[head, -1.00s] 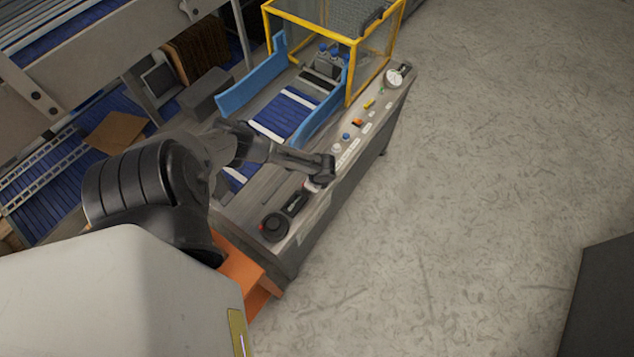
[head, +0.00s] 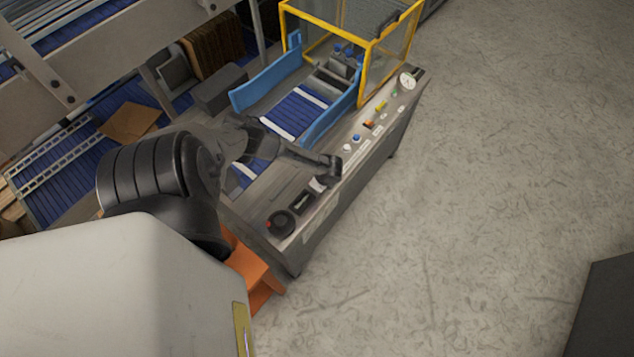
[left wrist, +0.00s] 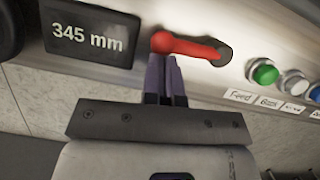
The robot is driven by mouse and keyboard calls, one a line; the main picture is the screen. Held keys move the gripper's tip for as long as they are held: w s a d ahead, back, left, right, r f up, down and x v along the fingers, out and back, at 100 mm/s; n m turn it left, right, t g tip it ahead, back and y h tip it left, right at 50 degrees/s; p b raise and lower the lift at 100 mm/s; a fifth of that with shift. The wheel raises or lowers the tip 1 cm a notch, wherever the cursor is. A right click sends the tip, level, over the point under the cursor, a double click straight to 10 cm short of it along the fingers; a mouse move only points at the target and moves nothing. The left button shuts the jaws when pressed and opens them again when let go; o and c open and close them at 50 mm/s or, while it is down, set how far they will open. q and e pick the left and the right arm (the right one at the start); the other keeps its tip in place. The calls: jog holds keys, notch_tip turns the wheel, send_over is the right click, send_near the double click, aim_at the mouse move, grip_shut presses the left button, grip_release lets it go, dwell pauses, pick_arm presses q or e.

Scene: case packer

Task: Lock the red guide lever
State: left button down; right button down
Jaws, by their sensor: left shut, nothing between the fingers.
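The red guide lever (left wrist: 190,47) shows in the left wrist view, on the panel just right of the display. Its round red knob end is at the left and its dark pivot at the right. My left gripper (left wrist: 168,62) is shut, with its fingertips right at the knob end of the lever; I cannot tell whether they touch it. In the head view my left gripper (head: 326,181) is over the front edge of the machine panel, and the lever is hidden there. My right gripper is not in view.
A display reading 345 mm (left wrist: 90,38) is left of the lever. A green button (left wrist: 264,73) and a white button (left wrist: 293,83) are to its right. A dark round knob (head: 280,223) is at the panel's near end. Blue guide rails (head: 265,85) and a yellow-framed cage (head: 372,65) lie beyond.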

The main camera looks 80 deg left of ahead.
pick_arm(q)
jog(key=w+d, duration=0.1)
jog(key=w+d+r+p, duration=0.1)
jog(key=w, duration=0.1)
jog(key=shift+w+d, duration=0.15)
jog(key=shift+d, duration=0.2)
jog(key=v, duration=0.9)
jog(key=shift+r+p, duration=0.25)
jog(key=shift+p, duration=0.2)
jog(key=shift+w+a, duration=0.1)
jog(key=shift+a, duration=0.1)
